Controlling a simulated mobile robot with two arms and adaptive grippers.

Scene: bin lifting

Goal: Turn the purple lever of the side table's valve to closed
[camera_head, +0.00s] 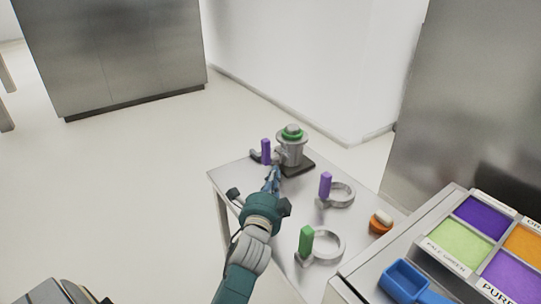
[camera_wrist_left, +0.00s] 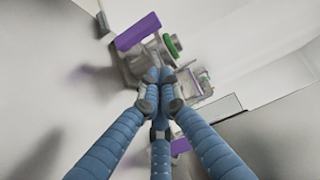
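The valve (camera_head: 291,150) is a grey metal body with a green ring on top, on a dark base plate at the far end of the side table (camera_head: 230,178). Its purple lever (camera_head: 266,151) points up on the valve's left side. In the left wrist view the purple lever (camera_wrist_left: 138,32) lies above and left of the fingertips. My left gripper (camera_head: 274,176) is just in front of the valve. In the wrist view its blue fingers (camera_wrist_left: 161,92) have their tips together, with nothing visibly held. The tips overlap the valve in the picture; contact is unclear. My right gripper is not in view.
Nearer on the side table are a ring with a purple handle (camera_head: 325,186), a ring with a green handle (camera_head: 306,241) and an orange item with a white top (camera_head: 380,222). At right, a counter holds a blue scoop (camera_head: 405,281) and labelled colour compartments. The floor at left is clear.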

